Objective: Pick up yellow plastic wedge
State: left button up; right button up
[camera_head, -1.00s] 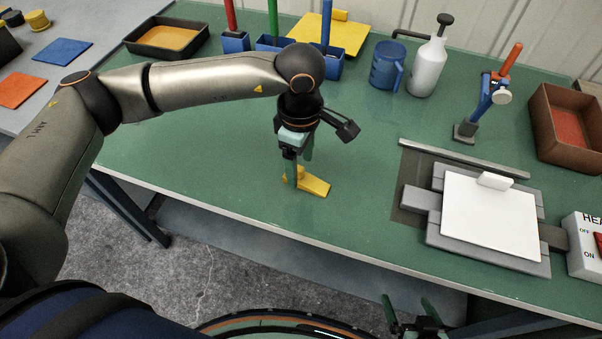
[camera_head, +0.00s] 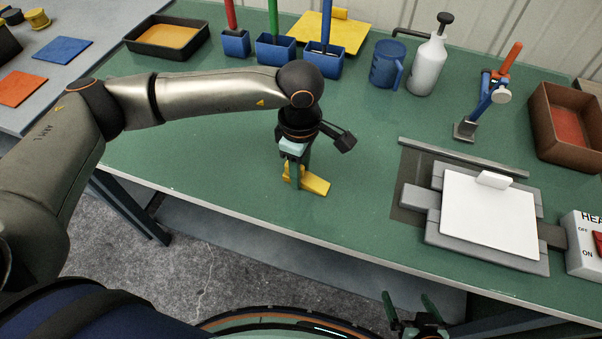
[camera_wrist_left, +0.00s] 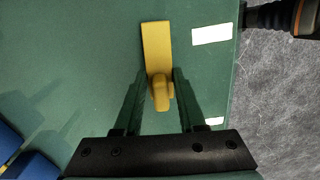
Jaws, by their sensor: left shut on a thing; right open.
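The yellow plastic wedge (camera_head: 316,185) lies on the green table, with its flat tapered end pointing right in the head view. In the left wrist view the wedge (camera_wrist_left: 157,45) extends away from the gripper, and its raised knob end is between the fingers. My left gripper (camera_head: 294,178) points down and is shut on that raised end; it also shows in the left wrist view (camera_wrist_left: 161,92). The wedge appears to be at table level; I cannot tell if it is clear of the surface. My right gripper (camera_head: 408,302) is open and empty at the bottom edge, in front of the table.
A white plate on a grey fixture (camera_head: 488,215) stands right of the wedge. Blue bins (camera_head: 276,52), a blue mug (camera_head: 386,65), a white bottle (camera_head: 428,66) and a clamp (camera_head: 484,105) are further back. The green table around the wedge is clear.

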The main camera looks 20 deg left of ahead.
pick_arm(q)
grip_shut()
jog(key=shift+r, duration=0.15)
